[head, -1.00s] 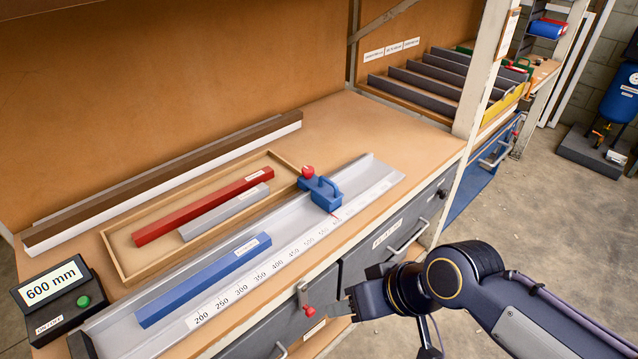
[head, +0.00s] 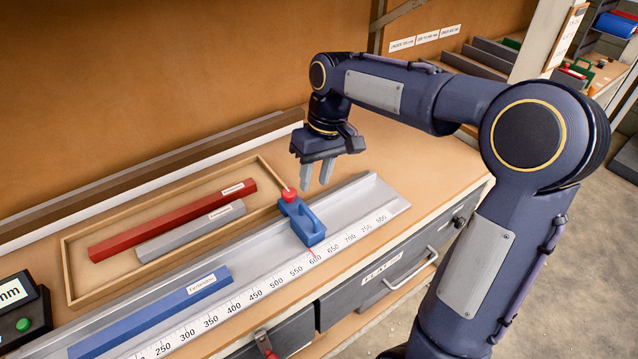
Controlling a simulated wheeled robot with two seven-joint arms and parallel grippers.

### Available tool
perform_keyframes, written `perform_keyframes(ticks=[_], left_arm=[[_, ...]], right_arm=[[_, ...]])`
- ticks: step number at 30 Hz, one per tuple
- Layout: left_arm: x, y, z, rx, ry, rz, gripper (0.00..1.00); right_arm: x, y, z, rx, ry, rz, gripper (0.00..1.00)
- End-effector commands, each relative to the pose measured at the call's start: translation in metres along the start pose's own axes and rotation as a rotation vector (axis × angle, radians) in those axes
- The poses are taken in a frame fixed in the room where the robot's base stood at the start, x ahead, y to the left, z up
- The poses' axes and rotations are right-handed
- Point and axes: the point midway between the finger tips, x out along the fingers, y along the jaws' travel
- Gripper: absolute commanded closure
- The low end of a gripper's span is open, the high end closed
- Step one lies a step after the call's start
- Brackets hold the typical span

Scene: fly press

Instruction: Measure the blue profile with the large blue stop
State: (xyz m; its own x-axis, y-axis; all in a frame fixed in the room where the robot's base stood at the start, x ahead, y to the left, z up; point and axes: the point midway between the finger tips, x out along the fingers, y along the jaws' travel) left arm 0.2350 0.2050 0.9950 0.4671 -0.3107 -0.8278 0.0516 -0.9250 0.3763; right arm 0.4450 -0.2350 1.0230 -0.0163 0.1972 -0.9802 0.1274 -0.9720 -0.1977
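The blue profile (head: 155,315) lies in the grey measuring channel (head: 365,197), along the number scale, with a white label near its right end. The large blue stop (head: 303,222) sits on the channel to the right of the profile, with a gap between them. It has a red knob (head: 289,195) at its back, and its red pointer is near 600. My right gripper (head: 317,178) points down just above and behind the stop, its fingers apart and empty. It appears not to touch the stop. My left gripper is not in view.
A wooden tray (head: 66,258) behind the channel holds a red profile (head: 170,220) and a grey profile (head: 190,231). A display box (head: 22,315) with a green button stands at the left, partly cut off. The bench right of the tray is clear.

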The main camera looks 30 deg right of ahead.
Motion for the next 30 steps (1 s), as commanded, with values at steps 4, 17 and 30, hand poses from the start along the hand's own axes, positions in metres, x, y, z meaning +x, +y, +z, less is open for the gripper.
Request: perform_keyframes(ticks=[4, 17, 30], left_arm=[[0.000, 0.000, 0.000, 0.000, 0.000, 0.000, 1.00], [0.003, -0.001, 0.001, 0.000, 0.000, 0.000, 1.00], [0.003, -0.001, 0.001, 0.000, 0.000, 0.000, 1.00]], right_arm=[[0.008, 0.001, -0.005, -0.004, -0.015, 0.001, 0.67], [0.070, 0.001, -0.004, -0.004, -0.015, 0.001, 0.67], [0.080, 0.001, -0.004, -0.003, -0.011, 0.001, 0.70]])
